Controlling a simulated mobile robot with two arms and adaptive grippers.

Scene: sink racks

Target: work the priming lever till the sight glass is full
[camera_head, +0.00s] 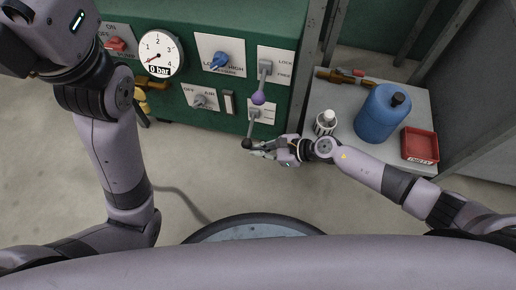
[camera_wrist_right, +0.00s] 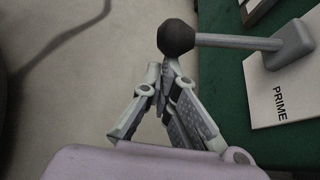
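The priming lever (camera_head: 250,129) is a grey rod with a dark ball knob, on a small plate low on the green panel. In the right wrist view the lever (camera_wrist_right: 240,41) sticks out from the plate marked PRIME. My right gripper (camera_head: 252,147) is at the knob end. In the wrist view its fingertips (camera_wrist_right: 163,72) are together, just below the knob; whether they touch it I cannot tell. A narrow upright window (camera_head: 228,103), seemingly the sight glass, is left of the lever; its level is too small to read. My left gripper is out of view.
A purple-knobbed lever (camera_head: 259,97) stands just above, on the LOCK plate. The gauge (camera_head: 158,53) reads 0 bar. A blue canister (camera_head: 378,118), a white bottle (camera_head: 326,124) and a red tray (camera_head: 420,146) sit on the right shelf, near my right arm.

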